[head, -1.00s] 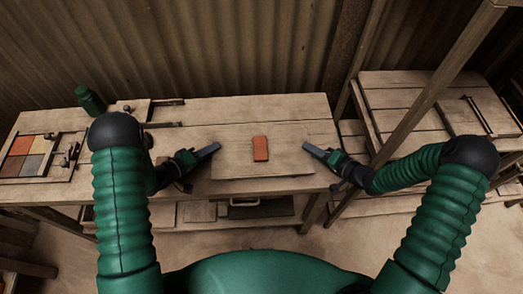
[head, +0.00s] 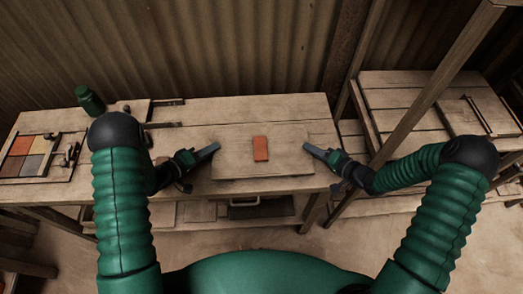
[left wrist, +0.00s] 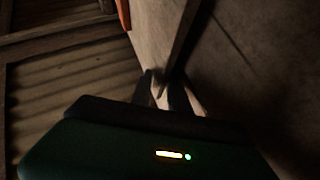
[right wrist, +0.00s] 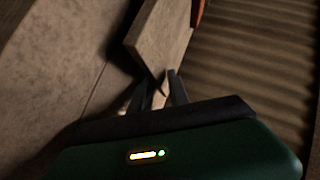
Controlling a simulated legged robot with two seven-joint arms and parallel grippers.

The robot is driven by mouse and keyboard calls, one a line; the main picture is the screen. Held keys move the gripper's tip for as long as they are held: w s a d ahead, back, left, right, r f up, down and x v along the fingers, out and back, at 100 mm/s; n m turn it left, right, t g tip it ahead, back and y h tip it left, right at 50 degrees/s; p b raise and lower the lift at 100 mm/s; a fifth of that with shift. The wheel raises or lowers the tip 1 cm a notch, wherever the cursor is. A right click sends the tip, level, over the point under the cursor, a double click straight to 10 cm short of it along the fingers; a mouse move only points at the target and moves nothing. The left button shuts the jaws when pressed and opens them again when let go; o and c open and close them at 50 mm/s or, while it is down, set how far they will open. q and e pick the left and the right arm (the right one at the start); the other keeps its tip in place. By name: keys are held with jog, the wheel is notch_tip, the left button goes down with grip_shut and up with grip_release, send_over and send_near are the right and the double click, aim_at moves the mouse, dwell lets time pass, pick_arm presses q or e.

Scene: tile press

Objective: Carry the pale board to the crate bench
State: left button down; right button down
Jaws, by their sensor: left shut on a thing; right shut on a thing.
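The pale board (head: 235,164) is level over the middle bench in the head view, with an orange block (head: 260,149) lying on top near its middle. My left gripper (head: 214,149) is shut on the board's left edge. My right gripper (head: 307,148) is shut on its right edge. The board also shows between the fingers in the left wrist view (left wrist: 158,28) and in the right wrist view (right wrist: 158,38). I cannot tell whether the board touches the bench top. A slatted bench (head: 395,100) at the right may be the crate bench.
The middle bench (head: 285,108) carries a green bottle (head: 90,99) and a frame of coloured tiles (head: 30,155) at its left. A slanted wooden post (head: 425,100) stands between the benches. A corrugated wall (head: 200,45) is behind. Bare floor (head: 270,235) lies in front.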

pick_arm(q)
jog(key=shift+s+a, duration=0.1)
jog(key=shift+a, duration=0.05)
pick_arm(e)
jog(key=shift+d, duration=0.3)
